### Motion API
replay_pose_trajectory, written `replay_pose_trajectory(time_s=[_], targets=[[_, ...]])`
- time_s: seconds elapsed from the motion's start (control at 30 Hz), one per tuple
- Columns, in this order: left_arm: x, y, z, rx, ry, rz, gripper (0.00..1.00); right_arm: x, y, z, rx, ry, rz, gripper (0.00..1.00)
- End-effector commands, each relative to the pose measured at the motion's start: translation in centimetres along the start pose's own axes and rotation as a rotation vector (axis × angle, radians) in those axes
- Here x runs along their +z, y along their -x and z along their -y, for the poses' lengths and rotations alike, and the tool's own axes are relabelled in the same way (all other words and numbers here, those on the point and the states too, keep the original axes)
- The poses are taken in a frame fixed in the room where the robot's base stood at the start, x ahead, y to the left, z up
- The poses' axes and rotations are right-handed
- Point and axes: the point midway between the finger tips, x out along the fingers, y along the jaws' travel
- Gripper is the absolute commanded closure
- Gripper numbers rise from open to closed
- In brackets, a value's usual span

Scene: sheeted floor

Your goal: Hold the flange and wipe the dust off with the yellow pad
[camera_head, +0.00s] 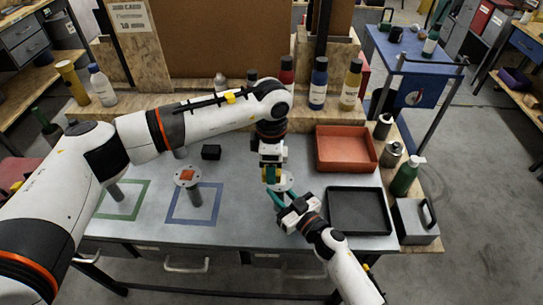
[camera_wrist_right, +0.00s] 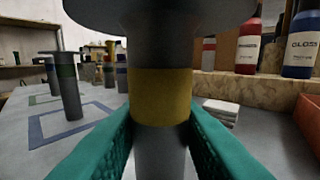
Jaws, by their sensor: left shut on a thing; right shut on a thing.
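A grey flange (camera_head: 285,181) with a round disc on a stem is above the right part of the grey table. In the right wrist view, its dark stem with a yellow band (camera_wrist_right: 160,95) stands upright between the teal fingers. My right gripper (camera_head: 279,196) is shut on that stem below the disc. My left gripper (camera_head: 270,170) reaches down from above and is shut on the yellow pad (camera_head: 270,175), close over the disc. The pad is small and partly hidden by the fingers; I cannot tell whether it touches the disc. Dust is too small to make out.
A green square outline (camera_head: 141,205) lies left. A red tray (camera_head: 345,165) and a black tray (camera_head: 388,213) lie right. Bottles (camera_head: 318,85) line the back ledge.

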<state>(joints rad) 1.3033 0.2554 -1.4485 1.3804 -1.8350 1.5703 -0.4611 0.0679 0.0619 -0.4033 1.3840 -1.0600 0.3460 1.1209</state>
Motion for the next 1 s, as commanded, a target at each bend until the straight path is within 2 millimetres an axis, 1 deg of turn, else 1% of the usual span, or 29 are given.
replay_pose_trajectory(time_s=[0.13,0.2,0.23,0.27,0.37,0.4,0.47,0.67,0.7,1.0], targets=[[0.0,-1.4,0.0,0.001,0.000,0.002,0.62,-0.1,0.0,0.0,0.000,0.000,-0.002,1.00],[0.0,-2.5,-0.1,0.003,0.000,0.001,0.62,-0.1,0.0,0.0,0.000,0.000,-0.002,1.00],[-0.3,-2.8,-0.1,0.002,-0.002,0.000,0.62,-0.1,0.0,0.0,0.000,0.000,-0.002,1.00],[-0.7,-2.2,0.0,-0.002,-0.004,-0.001,0.65,-0.1,0.0,0.0,0.000,0.000,-0.002,1.00],[-1.6,-2.7,0.0,0.000,-0.002,0.000,0.65,-0.1,0.0,0.0,0.000,0.000,-0.001,1.00],[-1.9,-2.4,0.1,-0.002,-0.002,-0.001,0.65,-0.1,0.0,0.0,0.000,0.000,-0.001,1.00],[-2.5,-2.7,0.1,0.000,-0.001,0.000,0.65,-0.1,0.0,0.0,0.000,0.000,-0.001,1.00],[-4.3,-2.7,0.1,0.000,-0.001,-0.001,0.65,-0.1,0.0,0.0,0.000,0.000,-0.001,1.00],[-3.5,-2.8,0.1,0.002,0.003,0.000,0.66,-0.1,0.0,0.0,0.000,0.000,-0.001,1.00],[-0.7,-2.7,0.1,0.000,0.002,0.002,0.66,-0.1,0.0,0.0,-0.001,0.000,-0.001,1.00]])
